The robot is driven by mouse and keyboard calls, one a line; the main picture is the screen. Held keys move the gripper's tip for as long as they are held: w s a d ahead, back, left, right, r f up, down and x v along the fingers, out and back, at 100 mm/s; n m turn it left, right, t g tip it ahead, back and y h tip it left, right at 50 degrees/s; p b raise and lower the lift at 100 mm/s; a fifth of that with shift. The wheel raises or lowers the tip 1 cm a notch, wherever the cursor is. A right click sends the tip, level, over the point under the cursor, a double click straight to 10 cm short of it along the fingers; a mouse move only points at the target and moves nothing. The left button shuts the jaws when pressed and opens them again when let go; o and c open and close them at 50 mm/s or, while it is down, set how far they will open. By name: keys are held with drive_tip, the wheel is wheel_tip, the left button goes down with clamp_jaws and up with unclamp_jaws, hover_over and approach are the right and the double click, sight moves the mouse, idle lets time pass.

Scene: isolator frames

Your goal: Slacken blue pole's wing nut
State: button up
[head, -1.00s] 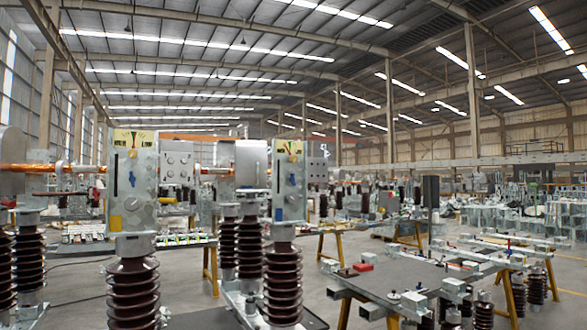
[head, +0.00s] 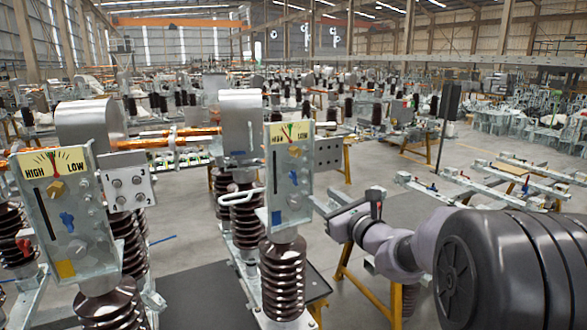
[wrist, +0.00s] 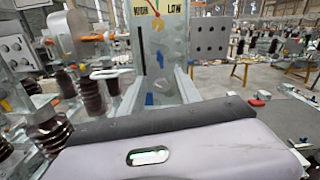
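The blue pole's upright grey plate (head: 291,185) carries a blue patch (head: 277,217) low down and a HIGH/LOW dial on top. Its blue wing nut (head: 293,180) sits mid-plate below a gold knob; the nut also shows in the wrist view (wrist: 160,57). My gripper (head: 328,206) reaches in from the right and is beside the plate's lower right, apart from the nut. Its fingers are too small to tell open from shut.
A similar plate (head: 67,213) with a yellow patch and its own blue wing nut stands at left. Brown ribbed insulators (head: 283,280) support the plates. A white bar handle (head: 240,192) juts out left of the blue pole. Low benches (head: 530,180) stand at right.

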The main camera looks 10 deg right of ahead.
sight(296, 178)
drive_tip(key=p+x, duration=0.3)
drive_tip(key=x, duration=1)
drive_tip(key=shift+w+a, duration=0.15)
drive_tip(key=shift+w, duration=0.15)
drive_tip(key=shift+w+a+f, duration=0.15)
drive_tip(key=shift+w+f, duration=0.1)
drive_tip(key=shift+w, duration=0.35)
drive_tip(key=shift+s+r, duration=0.1)
drive_tip(key=shift+c, duration=0.4)
clamp_jaws()
